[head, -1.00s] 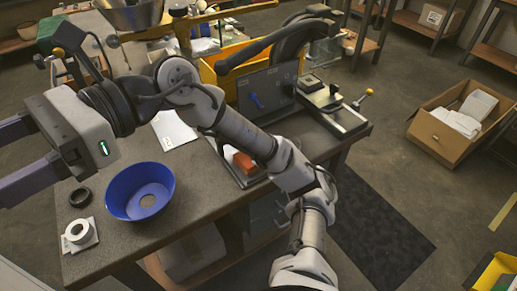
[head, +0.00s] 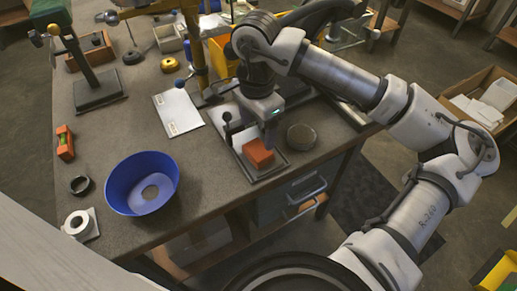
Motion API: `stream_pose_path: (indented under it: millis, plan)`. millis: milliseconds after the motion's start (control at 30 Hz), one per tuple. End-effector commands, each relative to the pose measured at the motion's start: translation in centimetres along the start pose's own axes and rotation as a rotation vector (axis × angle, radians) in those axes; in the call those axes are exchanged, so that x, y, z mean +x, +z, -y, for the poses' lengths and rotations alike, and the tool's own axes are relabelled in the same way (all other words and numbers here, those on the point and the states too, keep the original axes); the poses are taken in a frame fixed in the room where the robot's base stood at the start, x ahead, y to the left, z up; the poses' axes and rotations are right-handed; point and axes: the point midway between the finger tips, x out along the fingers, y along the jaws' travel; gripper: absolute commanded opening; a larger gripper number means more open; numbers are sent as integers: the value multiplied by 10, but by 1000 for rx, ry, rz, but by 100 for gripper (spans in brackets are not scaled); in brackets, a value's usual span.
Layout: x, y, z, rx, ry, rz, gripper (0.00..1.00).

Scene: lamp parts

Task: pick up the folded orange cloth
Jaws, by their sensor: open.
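The folded orange cloth (head: 258,153) lies on a dark flat tray (head: 267,172) near the front edge of the workbench. My gripper (head: 268,138) points down just above and behind the cloth, with its fingers close to the cloth's far side. The jaws are open and hold nothing that I can see. The fingertips are small here, and I cannot tell whether they touch the cloth.
A blue bowl (head: 143,183) stands to the left on the bench (head: 215,190). A round dark disc (head: 301,137) lies right of the tray. A small dark post with a knob (head: 228,128) stands left of my gripper.

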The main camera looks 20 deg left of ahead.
Motion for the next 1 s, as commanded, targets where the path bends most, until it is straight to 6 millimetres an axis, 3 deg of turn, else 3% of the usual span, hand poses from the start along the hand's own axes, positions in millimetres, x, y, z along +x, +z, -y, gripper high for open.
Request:
stream_pose_path:
  millis: [100, 367, 667, 933, 1000]
  plan:
    - [16, 0, 0, 0, 1, 3, 71]
    - [33, -1, 1, 1, 0, 6, 71]
    - [72, -4, 2, 0, -1, 4, 71]
    - [77, -4, 2, 0, -2, 2, 71]
    - [77, -4, 2, 0, -2, 2, 64]
